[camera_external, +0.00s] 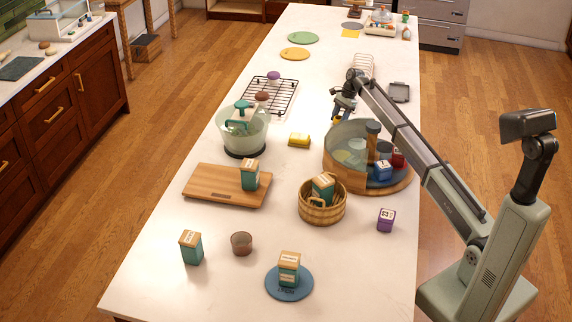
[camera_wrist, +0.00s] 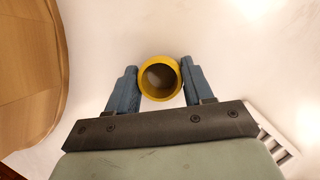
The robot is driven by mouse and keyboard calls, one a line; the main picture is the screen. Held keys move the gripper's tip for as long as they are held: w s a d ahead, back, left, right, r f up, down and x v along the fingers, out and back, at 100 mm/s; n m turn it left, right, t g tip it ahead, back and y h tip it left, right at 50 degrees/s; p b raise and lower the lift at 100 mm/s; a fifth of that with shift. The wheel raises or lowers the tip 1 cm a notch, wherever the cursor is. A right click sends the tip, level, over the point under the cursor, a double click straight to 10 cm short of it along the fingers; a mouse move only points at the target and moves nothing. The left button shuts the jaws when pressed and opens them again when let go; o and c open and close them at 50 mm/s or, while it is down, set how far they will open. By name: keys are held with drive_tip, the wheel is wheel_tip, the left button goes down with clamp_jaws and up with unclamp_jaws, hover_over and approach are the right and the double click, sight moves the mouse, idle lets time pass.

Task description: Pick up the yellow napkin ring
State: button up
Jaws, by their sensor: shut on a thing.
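The yellow napkin ring (camera_wrist: 144,88) is a round open band, seen end-on in the wrist view. My gripper (camera_wrist: 160,83) has one blue finger on each side of it, shut on the ring. In the external view my gripper (camera_external: 336,116) is low over the white counter, just behind the round wooden tray, and a small bit of yellow shows at its fingertips. I cannot tell whether the ring touches the counter or is slightly above it.
The round wooden tray (camera_external: 340,169) with a clear guard, jars and cans stands close in front of my gripper. A yellow box (camera_external: 299,140) sits to the left. The counter between is clear.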

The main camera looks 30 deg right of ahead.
drive_tip(key=c, duration=0.4)
drive_tip(key=shift+r, duration=0.1)
